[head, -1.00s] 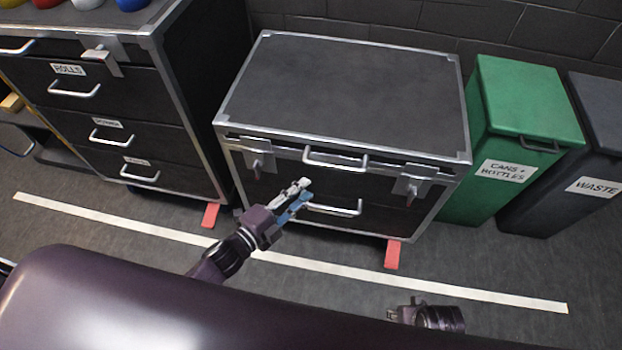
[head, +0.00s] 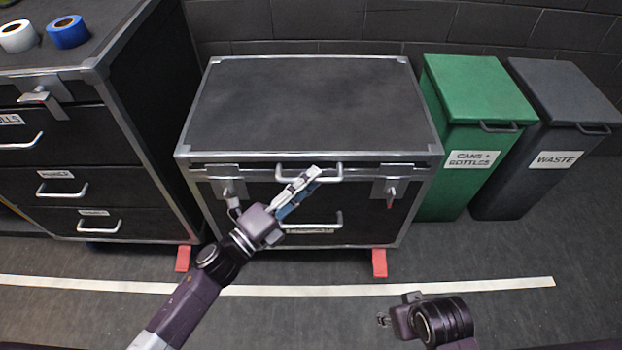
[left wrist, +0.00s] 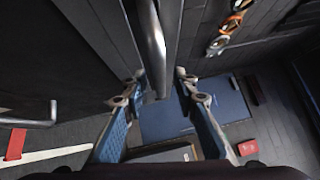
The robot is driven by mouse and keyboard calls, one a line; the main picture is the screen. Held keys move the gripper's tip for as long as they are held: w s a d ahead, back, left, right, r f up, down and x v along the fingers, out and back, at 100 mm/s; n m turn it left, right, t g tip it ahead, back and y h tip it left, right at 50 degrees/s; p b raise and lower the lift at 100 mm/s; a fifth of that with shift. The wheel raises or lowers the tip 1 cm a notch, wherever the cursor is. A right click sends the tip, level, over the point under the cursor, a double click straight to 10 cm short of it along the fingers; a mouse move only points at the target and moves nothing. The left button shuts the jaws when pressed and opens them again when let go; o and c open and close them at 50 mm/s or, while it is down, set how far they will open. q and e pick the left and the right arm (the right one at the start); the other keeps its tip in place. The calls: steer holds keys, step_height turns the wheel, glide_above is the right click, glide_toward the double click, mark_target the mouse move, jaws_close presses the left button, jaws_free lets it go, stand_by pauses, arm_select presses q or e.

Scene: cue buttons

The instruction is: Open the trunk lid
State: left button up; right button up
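The black trunk (head: 209,215) with metal edges stands in the middle of the head view. Its flat lid (head: 315,105) is closed. The lid handle (head: 325,180) is a silver bar at the front, between a left latch (head: 232,188) and a right latch (head: 391,188). My left gripper (head: 312,174) is at the lid handle and partly covers it. In the left wrist view the handle bar (left wrist: 152,45) runs between my left gripper's parted fingers (left wrist: 157,92); I cannot tell whether they touch it. My right gripper (head: 384,320) is low and away from the trunk; its fingers are unclear.
A lower handle (head: 340,222) is on the trunk's front below the lid. A drawer cabinet (head: 85,160) stands to the left. A green bin (head: 470,110) and a grey waste bin (head: 560,110) stand to the right. Red feet (head: 379,263) stick out onto the floor.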

arm_select(q)
steer(key=shift+w+d, duration=0.3)
steer(key=shift+c, duration=0.5)
jaws_close()
